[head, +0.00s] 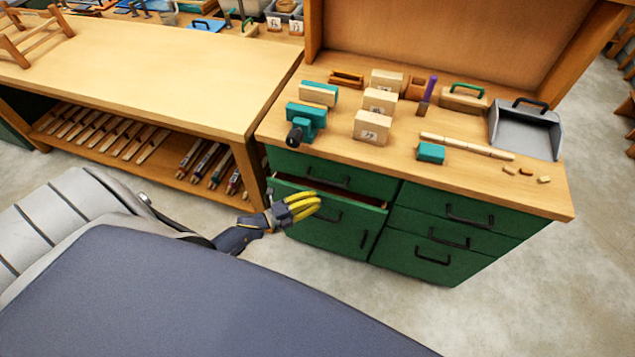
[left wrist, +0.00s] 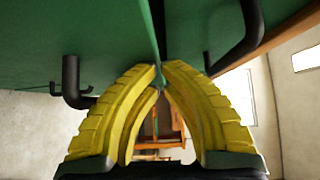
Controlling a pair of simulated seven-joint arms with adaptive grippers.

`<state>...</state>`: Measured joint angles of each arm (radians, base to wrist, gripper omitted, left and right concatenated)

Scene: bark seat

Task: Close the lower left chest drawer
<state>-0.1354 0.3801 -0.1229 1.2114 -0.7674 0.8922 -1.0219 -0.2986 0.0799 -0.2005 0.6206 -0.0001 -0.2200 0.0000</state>
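The green chest (head: 410,228) stands under the wooden worktop at the right. Its lower left drawer (head: 350,219) sticks out a little, and a dark gap shows above its front. The upper left drawer (head: 300,167) looks closed. My left gripper (head: 318,205) is at the lower left drawer's front, its yellow fingers covering part of that front. In the left wrist view the left fingertips (left wrist: 160,75) meet near a green panel edge, with no object seen between them. Dark handles (left wrist: 72,82) show on both sides of the fingers. Whether the fingers touch the drawer cannot be told. My right gripper is not in view.
Wooden blocks (head: 371,127), a teal clamp-like tool (head: 306,118) and a grey dustpan (head: 525,130) lie on the worktop. A wooden bench (head: 150,75) stands at the left, close to the chest. Clear concrete floor (head: 330,268) lies in front of the chest.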

